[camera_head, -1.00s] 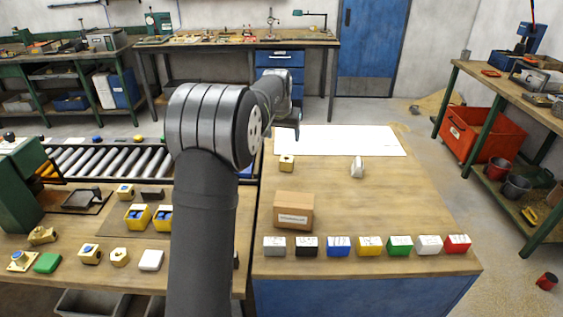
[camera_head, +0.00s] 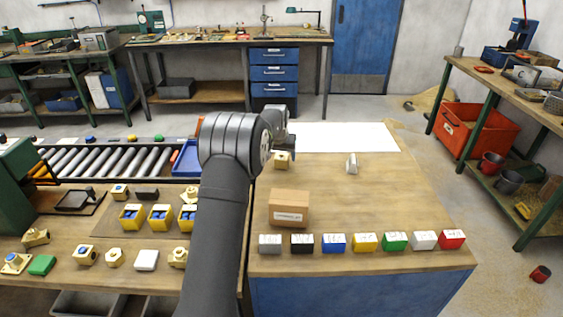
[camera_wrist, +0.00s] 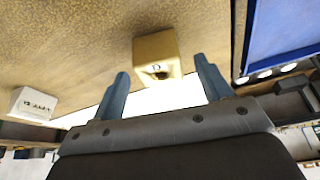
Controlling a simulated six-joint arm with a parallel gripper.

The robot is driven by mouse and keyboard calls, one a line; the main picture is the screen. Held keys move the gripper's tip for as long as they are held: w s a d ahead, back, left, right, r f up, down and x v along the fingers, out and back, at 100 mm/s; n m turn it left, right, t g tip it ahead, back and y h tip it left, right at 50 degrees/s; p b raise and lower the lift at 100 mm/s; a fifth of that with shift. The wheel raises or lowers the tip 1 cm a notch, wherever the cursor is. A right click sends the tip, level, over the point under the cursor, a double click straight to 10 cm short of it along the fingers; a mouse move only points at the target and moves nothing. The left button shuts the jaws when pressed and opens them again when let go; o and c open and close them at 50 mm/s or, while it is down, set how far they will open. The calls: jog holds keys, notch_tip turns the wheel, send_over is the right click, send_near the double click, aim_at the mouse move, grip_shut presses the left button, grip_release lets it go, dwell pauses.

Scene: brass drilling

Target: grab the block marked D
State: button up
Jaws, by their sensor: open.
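The block marked D is a small brass-coloured block (camera_wrist: 156,56) with a dark D and a dark hole on the face seen in the wrist view. In the head view the same brass-coloured block (camera_head: 282,160) stands on the wooden bench (camera_head: 385,205), close to my gripper (camera_head: 285,143). In the wrist view my gripper (camera_wrist: 164,85) is open, with its two grey-blue fingers apart. The block appears in the gap between the fingers, beyond their tips. It is not held, and no contact shows.
A white block with dark lettering (camera_wrist: 33,104) lies left in the wrist view; a small pale object (camera_head: 352,164) stands right of the D block in the head view. A cardboard box (camera_head: 289,207) and a row of coloured blocks (camera_head: 364,242) stand nearer. A white sheet (camera_head: 345,137) lies behind.

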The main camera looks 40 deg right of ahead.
jog(key=shift+x, duration=1.25)
jog(key=c, duration=1.2)
jog(key=shift+r, duration=0.1)
jog(key=c, duration=0.3)
jog(key=shift+d, duration=0.1)
